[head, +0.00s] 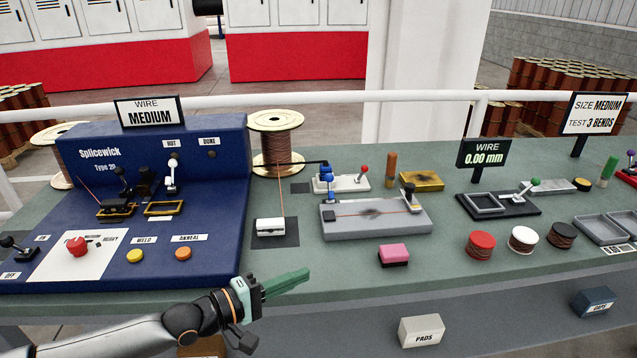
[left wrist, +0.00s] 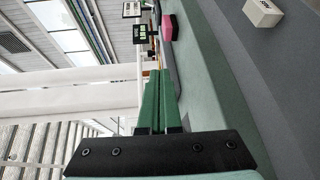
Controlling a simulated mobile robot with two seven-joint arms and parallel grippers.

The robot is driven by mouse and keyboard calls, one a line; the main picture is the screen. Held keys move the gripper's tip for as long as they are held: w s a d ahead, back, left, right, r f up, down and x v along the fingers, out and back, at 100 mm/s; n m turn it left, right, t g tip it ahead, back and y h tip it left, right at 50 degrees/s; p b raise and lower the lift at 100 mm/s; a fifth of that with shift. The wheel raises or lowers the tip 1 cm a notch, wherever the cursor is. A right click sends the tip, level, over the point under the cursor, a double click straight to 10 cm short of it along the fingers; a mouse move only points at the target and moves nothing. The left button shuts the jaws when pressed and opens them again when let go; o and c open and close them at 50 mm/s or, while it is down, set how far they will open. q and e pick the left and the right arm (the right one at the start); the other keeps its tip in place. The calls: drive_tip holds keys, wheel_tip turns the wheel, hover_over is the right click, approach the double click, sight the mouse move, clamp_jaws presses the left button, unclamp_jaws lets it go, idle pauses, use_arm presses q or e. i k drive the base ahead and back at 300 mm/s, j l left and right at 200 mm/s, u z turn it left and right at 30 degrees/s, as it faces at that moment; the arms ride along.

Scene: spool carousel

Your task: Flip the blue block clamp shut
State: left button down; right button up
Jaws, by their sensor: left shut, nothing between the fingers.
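A blue-knobbed lever (head: 327,180) stands upright at the left end of the grey block (head: 345,229), which lies on the green bench. A second blue knob sits just above it, close to a black arm. I cannot tell exactly how the clamp's parts are set. My right gripper is not in view.
A blue Splicewick machine (head: 216,210) fills the left. A copper wire spool (head: 277,150) stands behind a white clamp (head: 270,226). A pink pad (head: 394,255) lies in front of the block. A wire gauge display (head: 484,153) stands right.

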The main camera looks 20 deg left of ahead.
sight(329, 178)
drive_tip(key=i+j, duration=0.25)
drive_tip(key=i, duration=0.2)
drive_tip(key=i+j, duration=0.3)
drive_tip(key=i, duration=0.15)
